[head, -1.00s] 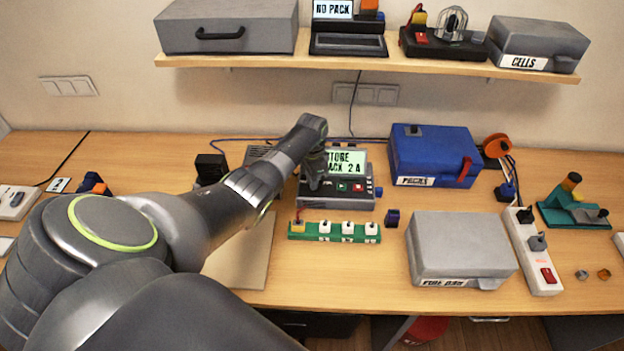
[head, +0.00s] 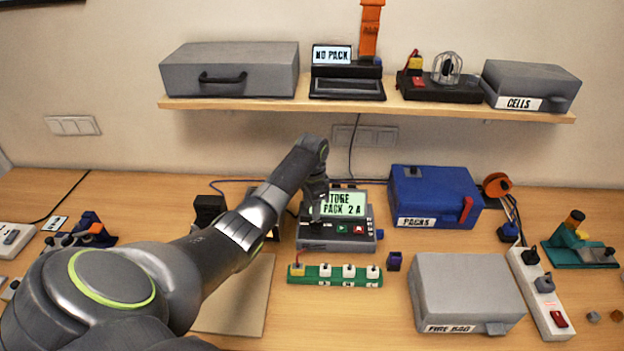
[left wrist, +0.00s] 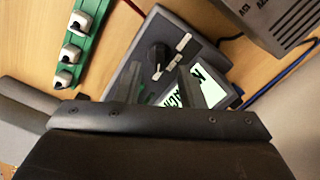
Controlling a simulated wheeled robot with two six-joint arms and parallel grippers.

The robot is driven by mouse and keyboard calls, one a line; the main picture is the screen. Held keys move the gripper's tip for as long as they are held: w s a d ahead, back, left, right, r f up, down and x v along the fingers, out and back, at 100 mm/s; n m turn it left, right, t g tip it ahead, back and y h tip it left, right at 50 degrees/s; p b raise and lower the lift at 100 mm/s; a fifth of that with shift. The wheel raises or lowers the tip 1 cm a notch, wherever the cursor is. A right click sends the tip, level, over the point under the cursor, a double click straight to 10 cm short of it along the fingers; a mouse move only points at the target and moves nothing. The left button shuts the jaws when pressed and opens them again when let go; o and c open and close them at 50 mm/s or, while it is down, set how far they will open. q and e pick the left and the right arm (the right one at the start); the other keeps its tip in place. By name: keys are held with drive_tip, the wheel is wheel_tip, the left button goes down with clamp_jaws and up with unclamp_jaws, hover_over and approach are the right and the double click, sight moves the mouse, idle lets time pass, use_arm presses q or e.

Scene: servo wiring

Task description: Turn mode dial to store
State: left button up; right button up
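The charger (head: 337,244) is a grey box on the table with green and red buttons and a blue knob on its right side. Its lit screen (head: 345,205) reads "STORE PACK 2 A", with the first letter partly covered by my gripper. My left gripper (head: 316,215) points down over the left part of the charger's face and hides the dial area in the head view. In the left wrist view the black mode dial (left wrist: 158,56) shows just beyond my left gripper (left wrist: 158,82). My right gripper is out of view.
A green strip with several white plugs (head: 336,276) lies in front of the charger. A blue packs box (head: 432,198), a grey fire bag box (head: 465,290) and a white power strip (head: 540,292) stand to the right. A shelf (head: 370,109) hangs above.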

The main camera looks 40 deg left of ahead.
sight(312, 224)
use_arm(q)
wheel_tip(312, 224, up, 11)
idle(0.6)
